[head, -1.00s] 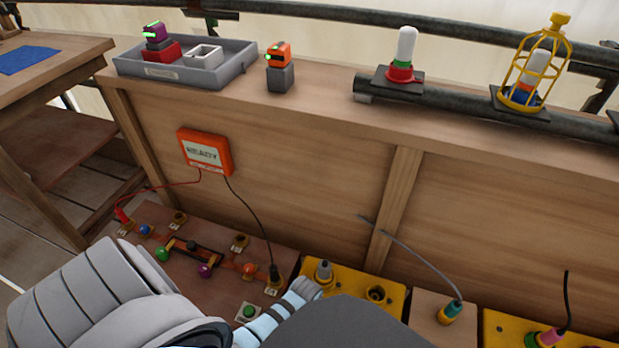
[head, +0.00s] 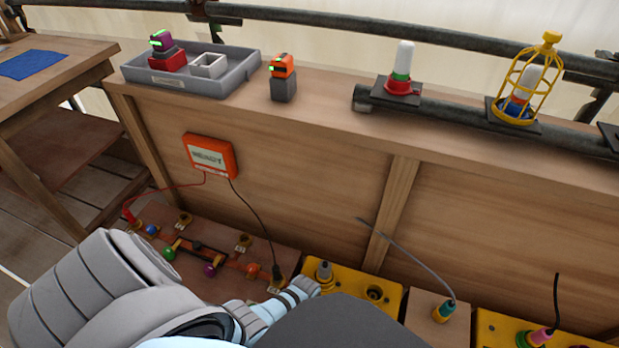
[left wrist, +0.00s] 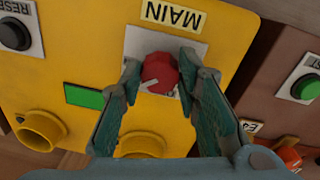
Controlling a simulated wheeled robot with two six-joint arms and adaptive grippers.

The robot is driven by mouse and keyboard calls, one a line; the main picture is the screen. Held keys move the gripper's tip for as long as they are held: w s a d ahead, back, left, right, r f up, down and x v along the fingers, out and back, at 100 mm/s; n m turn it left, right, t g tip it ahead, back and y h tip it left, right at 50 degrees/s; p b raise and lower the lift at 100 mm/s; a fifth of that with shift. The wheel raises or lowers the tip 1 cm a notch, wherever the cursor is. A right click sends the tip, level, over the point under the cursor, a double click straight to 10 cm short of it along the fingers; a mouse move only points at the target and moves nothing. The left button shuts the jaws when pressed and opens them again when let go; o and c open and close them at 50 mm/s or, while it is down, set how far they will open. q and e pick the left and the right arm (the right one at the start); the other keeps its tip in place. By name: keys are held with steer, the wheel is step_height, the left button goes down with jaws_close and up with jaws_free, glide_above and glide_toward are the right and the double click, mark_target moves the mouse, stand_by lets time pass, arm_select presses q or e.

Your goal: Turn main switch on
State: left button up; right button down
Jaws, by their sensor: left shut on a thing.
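The main switch is a red round knob (left wrist: 158,72) with a white pointer mark, on a white plate on the yellow panel (left wrist: 75,60). The MAIN label (left wrist: 173,15) beside it reads upside down in the left wrist view. My left gripper (left wrist: 160,75) has one finger on each side of the knob and is shut on it. The knob's pointer slants toward the lower left of that view. In the head view my left arm hides the knob and fingertips. My right gripper is not in view.
Beside the knob are a green rectangle (left wrist: 84,97), a yellow socket ring (left wrist: 40,131) and a black RESET button (left wrist: 14,34). A green button (left wrist: 307,88) sits on the neighbouring brown panel. Cables run from the orange box (head: 210,156) to the wooden board.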

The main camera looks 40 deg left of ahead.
arm_select(q)
steer(key=m, duration=0.4)
steer(key=shift+a+m+p, duration=0.1)
steer(key=shift+m+p, duration=0.2)
steer(key=shift+m, duration=1.6)
steer(key=o, duration=1.2)
steer(key=shift+c, duration=0.2)
